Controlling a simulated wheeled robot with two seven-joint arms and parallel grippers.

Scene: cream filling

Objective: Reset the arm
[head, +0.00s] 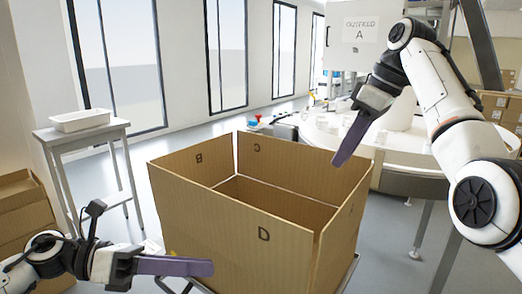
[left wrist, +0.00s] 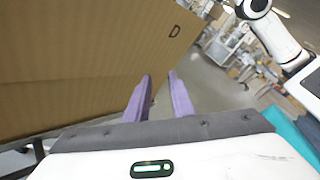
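My left gripper (head: 208,268) is low at the front left, its purple fingers pointing right before the near side of an open cardboard box (head: 200,215). In the left wrist view its two fingers (left wrist: 159,78) stand apart with nothing between them, and the box wall (left wrist: 80,70) fills the left side. My right gripper (head: 340,160) hangs from my raised right arm, fingers pointing down and left, over the box's back right side. Its fingers overlap in the head view, so its opening is hidden. I see nothing held in it.
The box's flaps stand up and the visible part inside looks empty. A white tray (head: 80,121) sits on a small table (head: 85,135) at left. A white round table (head: 415,155) stands behind the box at right. More cartons (head: 22,215) are at far left.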

